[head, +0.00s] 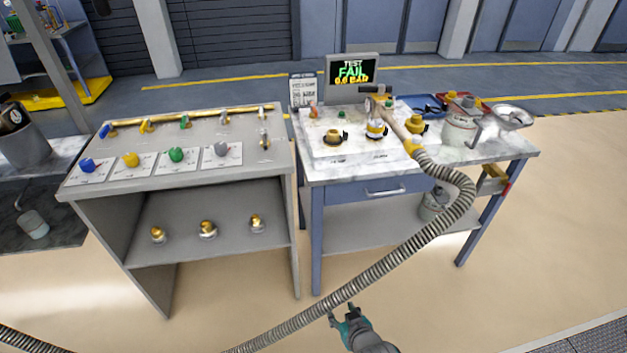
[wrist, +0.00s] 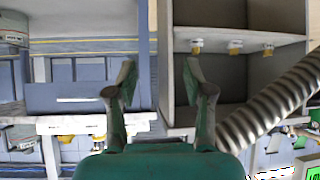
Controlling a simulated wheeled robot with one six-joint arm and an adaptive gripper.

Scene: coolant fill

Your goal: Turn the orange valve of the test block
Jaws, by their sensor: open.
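A small orange knob (head: 313,112) sits at the back left of the right-hand workbench (head: 335,170), left of the brass fittings. It looks like the orange valve, but it is too small to tell its handle position. A test screen (head: 352,72) behind it reads "TEST FAIL 0.6 BAR". My gripper (head: 342,314) is low in front of the benches, well apart from the knob. In the wrist view my gripper (wrist: 158,75) has its two fingers apart with nothing between them. The orange valve cannot be made out in the wrist view.
A ribbed hose (head: 400,255) runs from the floor to a nozzle on the workbench and passes close by my gripper; it also shows in the wrist view (wrist: 270,110). A grey console (head: 190,140) with coloured knobs stands left. A metal canister (head: 460,125) stands right.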

